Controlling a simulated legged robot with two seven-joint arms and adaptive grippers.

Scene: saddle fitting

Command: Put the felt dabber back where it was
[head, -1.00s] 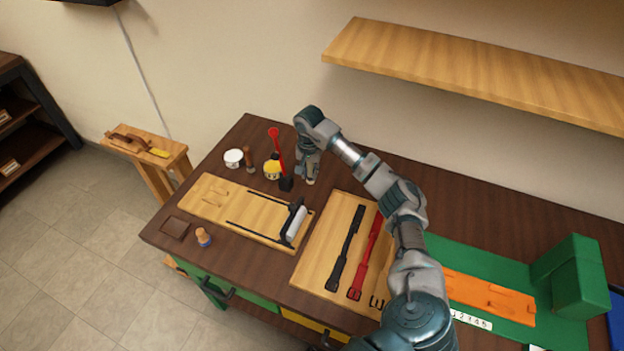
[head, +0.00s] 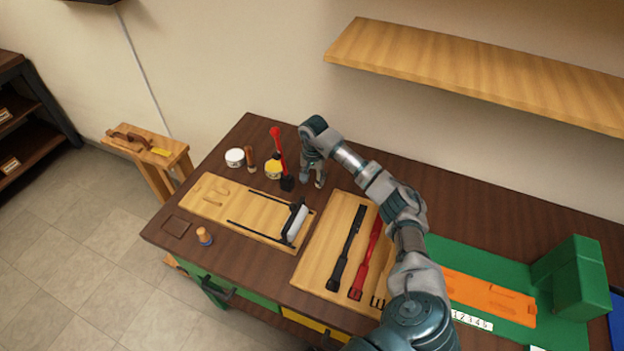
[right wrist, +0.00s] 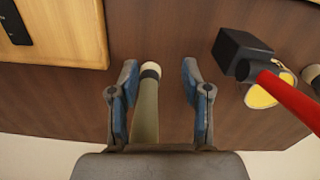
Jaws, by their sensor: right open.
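A slim upright tool with a pale grey-green shaft, a black band and a cream end, which looks like the felt dabber (right wrist: 149,98), shows in the right wrist view. Its cream end is down at the dark bench top. My right gripper (right wrist: 159,72) is open, with one finger on each side of the shaft and gaps visible on both sides. In the head view my right gripper (head: 313,181) is low over the back of the bench, right of the red-handled tool; I cannot make out the dabber there. My left gripper is not in view.
Close by stand a red-handled tool with a black block (head: 287,183), a yellow pot (head: 273,170), a brown tool (head: 249,158) and a white jar (head: 235,158). Wooden boards (head: 207,208) lie in front. A wall shelf (head: 470,70) hangs above.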

